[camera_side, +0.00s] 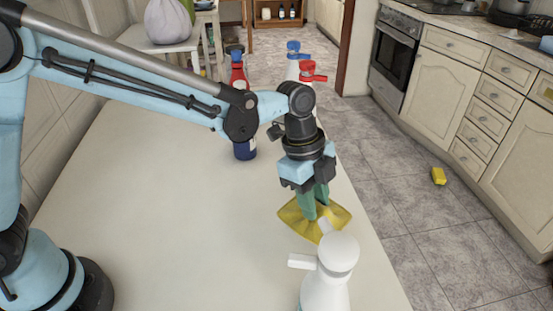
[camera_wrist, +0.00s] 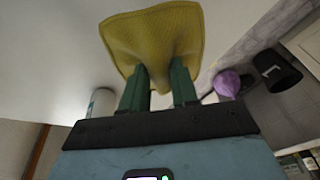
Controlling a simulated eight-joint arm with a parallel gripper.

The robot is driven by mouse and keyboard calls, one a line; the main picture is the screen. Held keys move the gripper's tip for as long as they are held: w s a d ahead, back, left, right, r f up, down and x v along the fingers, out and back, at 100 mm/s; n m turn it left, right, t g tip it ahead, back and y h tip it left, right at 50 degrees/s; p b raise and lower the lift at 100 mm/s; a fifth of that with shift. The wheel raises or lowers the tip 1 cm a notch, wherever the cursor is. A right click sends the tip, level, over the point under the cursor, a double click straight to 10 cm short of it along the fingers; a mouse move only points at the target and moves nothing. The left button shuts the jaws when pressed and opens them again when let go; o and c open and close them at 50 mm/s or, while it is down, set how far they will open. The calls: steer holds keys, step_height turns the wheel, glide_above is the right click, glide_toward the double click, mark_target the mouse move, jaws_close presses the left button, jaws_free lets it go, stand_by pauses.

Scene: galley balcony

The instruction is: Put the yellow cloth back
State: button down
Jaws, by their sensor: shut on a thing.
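The yellow cloth (camera_side: 291,213) is pinched between the green fingers of my gripper (camera_side: 316,207), near the right edge of the pale table (camera_side: 160,210). It spreads out flat around the fingertips in the side view. I cannot tell whether it touches the tabletop or hangs just above it. In the wrist view the cloth (camera_wrist: 155,38) fans out beyond the fingertips of my gripper (camera_wrist: 160,82). The middle of the cloth is partly hidden by the fingers and by a white bottle in front.
The white spray bottle (camera_side: 335,270) stands close in front of the cloth. A red and dark blue bottle (camera_side: 240,90) and two white bottles, one blue-topped (camera_side: 293,62) and one red-topped (camera_side: 311,78), stand behind my gripper. The table's left and middle are clear. A yellow object (camera_side: 438,176) lies on the floor.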

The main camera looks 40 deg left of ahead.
steer(key=s+a+r+n+t+y, duration=0.1)
steer(key=s+a+r+n, duration=0.2)
steer(key=s+a+n, duration=0.35)
steer(key=s+a+r+n+t, duration=0.1)
steer(key=s+a+r+n, duration=0.25)
steer(key=s, duration=0.55)
steer(key=shift+n, duration=0.3)
steer(key=w+a+f, duration=0.2)
steer(key=a, duration=0.1)
steer(key=w+a+f, duration=0.2)
steer(key=w+a, duration=0.1)
steer(key=w+a+f, duration=0.2)
steer(key=a+f, duration=0.1)
steer(key=shift+w, duration=0.2)
steer(key=shift+f, duration=2.05)
steer(key=shift+f, duration=0.15)
steer(key=c, duration=0.9)
jaws_free()
steer(key=shift+o, duration=0.2)
